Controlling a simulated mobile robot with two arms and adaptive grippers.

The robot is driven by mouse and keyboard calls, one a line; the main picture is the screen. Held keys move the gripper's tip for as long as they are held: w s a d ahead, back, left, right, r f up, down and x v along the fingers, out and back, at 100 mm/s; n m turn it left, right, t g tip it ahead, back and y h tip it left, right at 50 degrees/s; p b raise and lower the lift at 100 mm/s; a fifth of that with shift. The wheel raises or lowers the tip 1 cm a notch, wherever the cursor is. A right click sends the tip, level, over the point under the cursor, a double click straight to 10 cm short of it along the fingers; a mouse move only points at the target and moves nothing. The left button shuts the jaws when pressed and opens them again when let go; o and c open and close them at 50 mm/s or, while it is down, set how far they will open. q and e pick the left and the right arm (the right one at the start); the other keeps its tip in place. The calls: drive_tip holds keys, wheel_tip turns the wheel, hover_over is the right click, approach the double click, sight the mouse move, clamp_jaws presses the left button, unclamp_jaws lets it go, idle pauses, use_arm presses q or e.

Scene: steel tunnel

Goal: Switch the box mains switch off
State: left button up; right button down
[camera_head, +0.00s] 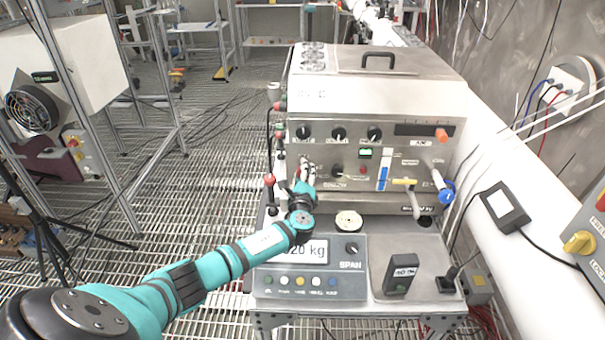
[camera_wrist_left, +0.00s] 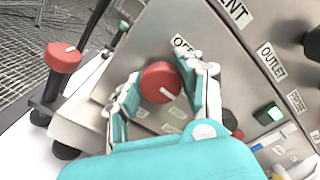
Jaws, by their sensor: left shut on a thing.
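The red mains switch knob (camera_wrist_left: 160,82) sits on the steel front panel of the box (camera_head: 370,110). A white pointer mark on it points down and right in the left wrist view. A label that seems to read OFF (camera_wrist_left: 183,45) is above it; other small labels lie below the knob. My left gripper (camera_head: 303,180) is at the panel's lower left. In the left wrist view its fingers (camera_wrist_left: 165,92) are on either side of the knob, shut on it. In the head view the gripper mostly hides the knob. My right gripper is not in view.
A red-topped valve handle (camera_wrist_left: 63,57) stands left of the panel. A lit green indicator (camera_wrist_left: 268,113) is right of the gripper. Black knobs (camera_head: 339,133) line the panel above. A scale display (camera_head: 305,251) lies under my left arm, with a black device (camera_head: 400,275) to the right.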

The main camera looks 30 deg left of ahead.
use_arm(q)
drive_tip(key=shift+f+n+b, duration=0.2)
drive_tip(key=shift+n+b, duration=0.3)
drive_tip(key=shift+b, duration=0.3)
drive_tip(key=n+b, duration=0.3)
drive_tip(key=b, duration=0.1)
drive_tip(key=n+b, duration=0.3)
drive_tip(key=b, duration=0.1)
drive_tip(key=n+b, duration=0.4)
drive_tip(key=shift+f, duration=0.25)
drive_tip(key=n+b, duration=0.2)
drive_tip(key=n, duration=0.1)
drive_tip(key=shift+n+b, duration=0.4)
drive_tip(key=shift+r+n+b, duration=0.15)
drive_tip(key=shift+n+b, duration=0.75)
drive_tip(key=shift+n, duration=0.7)
drive_tip(key=o, duration=1.2)
drive_tip(key=shift+r, duration=0.1)
drive_tip(key=shift+d, duration=0.1)
